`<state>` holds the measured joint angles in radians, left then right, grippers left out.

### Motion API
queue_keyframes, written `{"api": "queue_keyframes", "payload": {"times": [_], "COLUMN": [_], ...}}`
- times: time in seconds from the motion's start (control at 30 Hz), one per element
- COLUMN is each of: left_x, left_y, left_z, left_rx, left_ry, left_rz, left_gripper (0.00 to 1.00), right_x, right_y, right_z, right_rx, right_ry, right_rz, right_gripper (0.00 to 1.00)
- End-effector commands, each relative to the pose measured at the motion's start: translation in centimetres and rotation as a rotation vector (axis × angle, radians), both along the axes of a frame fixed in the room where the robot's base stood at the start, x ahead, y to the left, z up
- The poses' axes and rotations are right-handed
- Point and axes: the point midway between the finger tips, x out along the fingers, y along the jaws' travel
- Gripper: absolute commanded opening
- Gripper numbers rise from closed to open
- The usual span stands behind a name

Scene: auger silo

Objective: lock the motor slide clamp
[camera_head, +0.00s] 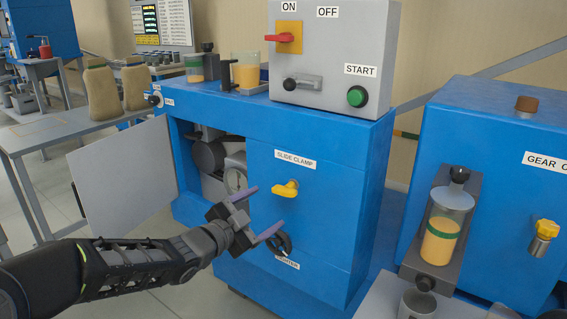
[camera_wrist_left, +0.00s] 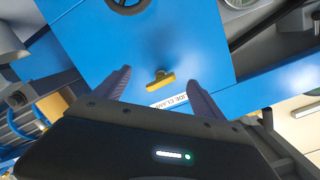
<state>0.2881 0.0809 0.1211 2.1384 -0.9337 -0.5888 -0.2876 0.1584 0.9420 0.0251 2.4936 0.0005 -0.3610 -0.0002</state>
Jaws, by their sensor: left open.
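The slide clamp is a yellow handle (camera_head: 285,189) on the blue cabinet front, just below the label "SLIDE CLAMP" (camera_head: 295,159). In the left wrist view the yellow handle (camera_wrist_left: 161,78) lies between the two fingertips in the picture, with a gap on each side. My left gripper (camera_head: 259,213) is open, with purple-grey fingers pointing at the cabinet. In the head view it is left of and slightly below the handle, apart from it. My right gripper is not seen.
A black handwheel (camera_head: 279,243) sits below the clamp. A grey control box (camera_head: 335,50) is on top. Another blue cabinet (camera_head: 490,150) stands right.

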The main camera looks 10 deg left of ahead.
Motion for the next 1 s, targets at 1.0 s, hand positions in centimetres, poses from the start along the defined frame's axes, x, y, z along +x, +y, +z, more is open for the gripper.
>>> {"api": "queue_keyframes", "payload": {"times": [1.0], "left_x": [1.8], "left_y": [-2.0], "left_z": [1.2], "left_rx": [-0.714], "left_ry": [0.161], "left_rz": [0.035], "left_gripper": [0.8], "right_x": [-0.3], "right_y": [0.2], "right_z": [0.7], "right_rx": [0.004], "right_ry": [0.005], "right_rz": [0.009], "right_gripper": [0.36]}}
